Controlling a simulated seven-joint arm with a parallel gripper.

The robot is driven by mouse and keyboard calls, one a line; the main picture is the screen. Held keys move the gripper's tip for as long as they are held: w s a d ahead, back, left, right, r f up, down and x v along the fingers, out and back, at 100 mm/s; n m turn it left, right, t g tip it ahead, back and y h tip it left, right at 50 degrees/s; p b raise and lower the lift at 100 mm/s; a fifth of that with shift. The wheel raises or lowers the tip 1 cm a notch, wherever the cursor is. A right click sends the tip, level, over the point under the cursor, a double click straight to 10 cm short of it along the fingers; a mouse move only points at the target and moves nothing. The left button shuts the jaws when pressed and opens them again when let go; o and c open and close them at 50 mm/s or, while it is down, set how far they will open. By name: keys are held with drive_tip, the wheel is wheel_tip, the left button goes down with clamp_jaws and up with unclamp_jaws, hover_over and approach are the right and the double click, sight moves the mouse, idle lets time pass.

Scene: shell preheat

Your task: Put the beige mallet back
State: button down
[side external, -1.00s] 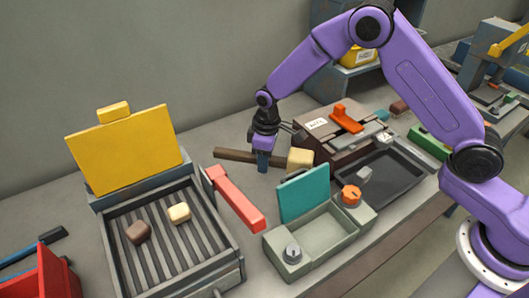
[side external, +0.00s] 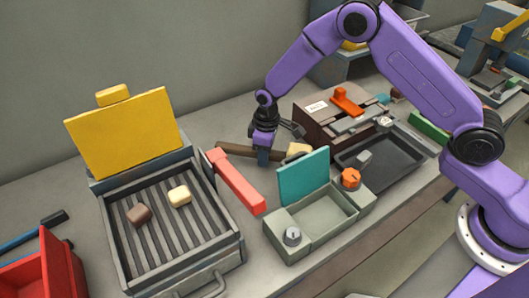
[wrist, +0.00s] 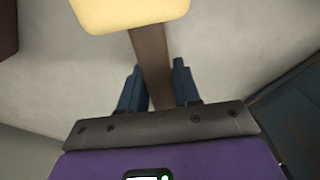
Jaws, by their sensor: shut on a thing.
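The beige mallet has a pale beige block head (side external: 299,150) and a long brown handle (side external: 236,149). It lies behind the teal lid, which hides the lower part of the head. My gripper (side external: 263,157) points down and is shut on the handle, near its middle. In the wrist view, the handle (wrist: 150,55) runs between my blue fingertips (wrist: 157,82), and the head (wrist: 130,12) is at the top edge. I cannot tell whether the mallet touches the bench.
A ridged grill (side external: 165,272) with a raised yellow lid (side external: 125,133) and a red bar (side external: 238,183) stand left. A grey-green box with a teal lid (side external: 303,178) is in front. A brown box (side external: 318,122) and dark tray (side external: 385,165) are right. Bench behind the handle is clear.

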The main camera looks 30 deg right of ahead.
drive_tip(key=shift+f, duration=0.6)
drive_tip(key=c, duration=0.7)
unclamp_jaws()
drive_tip(key=shift+s+d+r, duration=0.1)
drive_tip(key=shift+r, duration=2.8)
drive_tip(key=shift+s+d+r, duration=0.1)
drive_tip(key=shift+s+r, duration=0.05)
drive_tip(key=shift+r, duration=2.8)
drive_tip(key=shift+s+d+r, duration=0.1)
drive_tip(key=shift+r, duration=2.8)
drive_tip(key=s+d+r+n, duration=0.1)
drive_tip(key=s+d+r, duration=0.15)
drive_tip(key=s, duration=0.65)
drive_tip(key=s+d+r+n, duration=0.1)
drive_tip(key=s+d+r, duration=0.15)
drive_tip(key=s, duration=0.55)
drive_tip(key=shift+n, duration=0.8)
drive_tip(key=s+d, duration=0.3)
drive_tip(key=s, duration=0.2)
drive_tip(key=s+d, duration=0.3)
drive_tip(key=s, duration=0.3)
drive_tip(key=s+d, duration=0.3)
drive_tip(key=s, duration=0.3)
drive_tip(key=shift+s+d+f, duration=0.1)
drive_tip(key=shift+d+f, duration=0.05)
drive_tip(key=shift+d, duration=0.1)
